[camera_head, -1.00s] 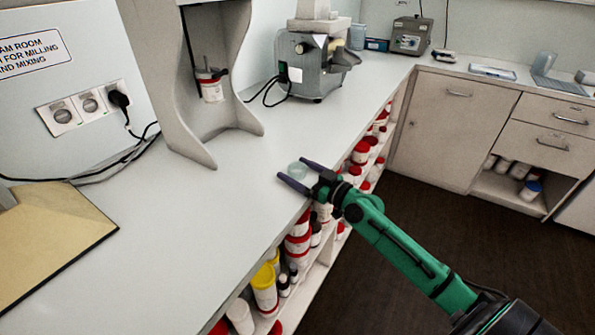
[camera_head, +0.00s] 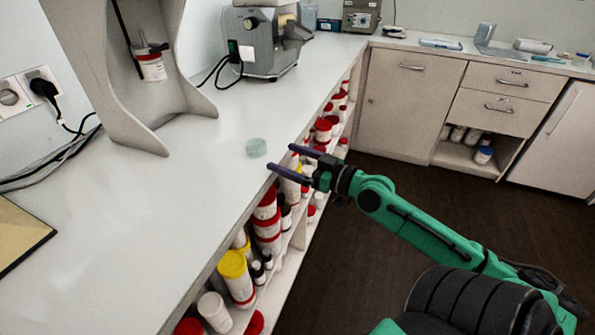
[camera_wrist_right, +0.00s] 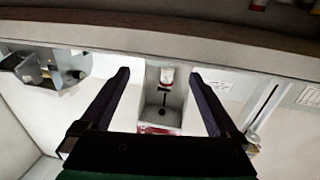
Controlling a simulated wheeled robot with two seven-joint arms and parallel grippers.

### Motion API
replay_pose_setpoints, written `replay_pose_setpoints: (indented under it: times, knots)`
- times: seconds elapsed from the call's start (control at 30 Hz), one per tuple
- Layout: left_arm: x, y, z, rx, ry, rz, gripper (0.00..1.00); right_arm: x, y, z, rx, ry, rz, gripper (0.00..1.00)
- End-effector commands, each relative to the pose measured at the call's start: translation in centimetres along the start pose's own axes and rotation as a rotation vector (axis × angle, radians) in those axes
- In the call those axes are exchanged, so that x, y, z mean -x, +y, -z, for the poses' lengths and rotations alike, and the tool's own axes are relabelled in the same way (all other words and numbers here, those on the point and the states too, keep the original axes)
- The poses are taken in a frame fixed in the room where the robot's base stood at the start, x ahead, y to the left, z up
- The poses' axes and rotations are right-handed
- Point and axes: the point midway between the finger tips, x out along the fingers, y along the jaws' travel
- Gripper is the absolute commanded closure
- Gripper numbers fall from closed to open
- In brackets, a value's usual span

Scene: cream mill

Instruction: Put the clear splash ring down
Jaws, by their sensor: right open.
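The clear splash ring (camera_head: 256,147) is a small, pale greenish, see-through ring. It sits on the white countertop (camera_head: 210,165) near its front edge in the head view. My right gripper (camera_head: 280,160) is open and empty, its two dark fingers apart, just right of the ring at the counter's edge and clear of it. In the right wrist view the open fingers (camera_wrist_right: 160,80) have nothing between them close by, and I cannot make out the ring there. My left gripper is not in view.
A grey stand (camera_head: 140,80) holds a red-and-white jar (camera_head: 152,67) at the back left. A grey mill machine (camera_head: 262,45) stands further along. Shelves under the counter hold red-lidded tubs (camera_head: 267,225). A tan board (camera_head: 18,232) lies at the left.

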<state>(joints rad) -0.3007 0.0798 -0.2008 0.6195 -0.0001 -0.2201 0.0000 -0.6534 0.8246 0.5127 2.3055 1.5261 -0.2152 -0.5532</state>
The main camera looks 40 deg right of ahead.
Motion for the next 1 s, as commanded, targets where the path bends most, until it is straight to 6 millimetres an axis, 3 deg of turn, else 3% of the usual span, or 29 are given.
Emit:
replay_pose_setpoints:
  times: [0.03, 0.13, 0.47, 0.53, 0.6, 0.67, 0.77, 0.8, 0.87, 0.9, 1.0]
  knots:
    - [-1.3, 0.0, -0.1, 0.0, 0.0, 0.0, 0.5, 0.7, 0.0, -0.8, -0.003, 0.001, -0.002, 0.04]
    - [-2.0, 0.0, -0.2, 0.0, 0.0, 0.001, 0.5, 1.6, 0.1, -0.5, -0.001, 0.001, -0.002, 0.04]
    - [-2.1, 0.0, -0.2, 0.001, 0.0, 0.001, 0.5, 2.4, 0.0, 0.0, 0.002, 0.0, -0.001, 0.04]
    - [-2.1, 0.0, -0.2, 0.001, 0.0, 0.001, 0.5, 2.5, 0.5, -0.5, -0.002, -0.007, -0.014, 0.04]
    - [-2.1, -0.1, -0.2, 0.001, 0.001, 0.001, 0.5, 3.0, 2.5, -2.3, -0.018, -0.032, -0.064, 0.04]
    - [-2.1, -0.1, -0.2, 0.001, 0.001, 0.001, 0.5, 4.0, 5.3, -5.4, -0.042, -0.075, -0.141, 0.04]
    - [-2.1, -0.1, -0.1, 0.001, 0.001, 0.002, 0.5, 7.2, 10.2, -13.9, -0.1, -0.204, -0.304, 0.04]
    - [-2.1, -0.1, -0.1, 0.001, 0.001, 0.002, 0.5, 8.9, 11.6, -17.9, -0.126, -0.269, -0.365, 0.04]
    - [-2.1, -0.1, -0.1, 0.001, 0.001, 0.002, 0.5, 11.5, 12.5, -24.1, -0.159, -0.375, -0.439, 0.04]
    - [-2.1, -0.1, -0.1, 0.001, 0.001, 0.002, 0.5, 13.3, 12.4, -28.3, -0.182, -0.451, -0.478, 0.04]
    - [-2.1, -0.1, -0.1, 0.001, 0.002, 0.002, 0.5, 17.9, 9.9, -38.3, -0.225, -0.658, -0.535, 0.04]
